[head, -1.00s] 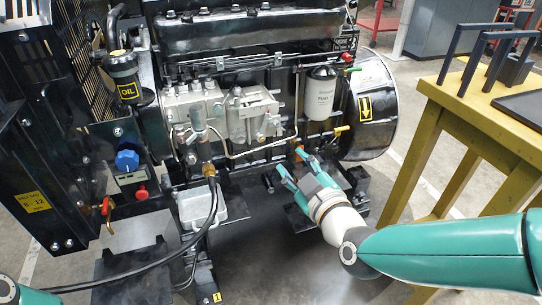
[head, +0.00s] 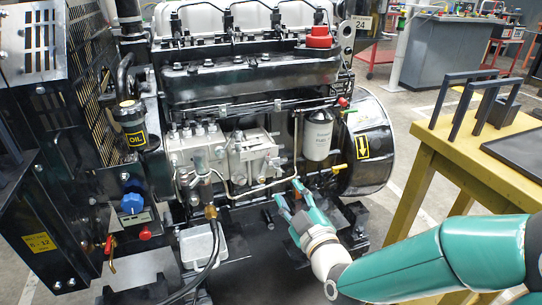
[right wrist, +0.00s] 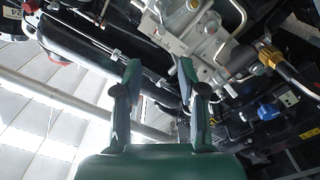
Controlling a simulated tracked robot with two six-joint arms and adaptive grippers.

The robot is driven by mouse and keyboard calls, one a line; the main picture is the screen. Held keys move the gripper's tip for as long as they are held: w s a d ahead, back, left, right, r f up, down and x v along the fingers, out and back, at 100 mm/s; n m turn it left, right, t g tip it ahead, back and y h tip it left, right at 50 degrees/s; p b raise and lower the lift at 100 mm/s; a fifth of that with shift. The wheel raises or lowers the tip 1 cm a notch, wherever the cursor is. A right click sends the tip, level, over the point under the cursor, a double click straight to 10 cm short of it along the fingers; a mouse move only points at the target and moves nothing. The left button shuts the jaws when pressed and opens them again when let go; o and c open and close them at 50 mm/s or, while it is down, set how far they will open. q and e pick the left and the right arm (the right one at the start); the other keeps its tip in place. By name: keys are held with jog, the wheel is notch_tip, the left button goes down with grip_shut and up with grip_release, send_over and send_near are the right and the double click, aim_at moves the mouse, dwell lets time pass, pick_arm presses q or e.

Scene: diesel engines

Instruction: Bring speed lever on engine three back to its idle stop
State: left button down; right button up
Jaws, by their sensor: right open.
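The injection pump (head: 245,158) is a light grey metal block on the engine's near side, with pipes on top. A small lever-like part (head: 272,166) shows at its right end; I cannot tell for sure that it is the speed lever, nor its position against a stop. My right gripper (head: 288,193) is open and empty, below and right of the pump, apart from it. In the right wrist view the open fingers (right wrist: 160,72) point toward the engine, with the pump (right wrist: 193,32) beyond, up and to the right. My left gripper is not in view.
A white fuel filter (head: 318,138) hangs right of the pump, with a yellow-handled tap (head: 336,168) below. A thin pipe and a black hose (head: 212,235) run nearby. A yellow table (head: 480,160) stands at the right. A blue knob (head: 132,203) is at the left.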

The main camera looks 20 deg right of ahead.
aim_at(271, 165)
jog(key=w, duration=1.2)
jog(key=shift+w+a+f+b, duration=0.15)
jog(key=shift+a+f+b, duration=0.1)
jog(key=shift+b, duration=0.1)
grip_shut()
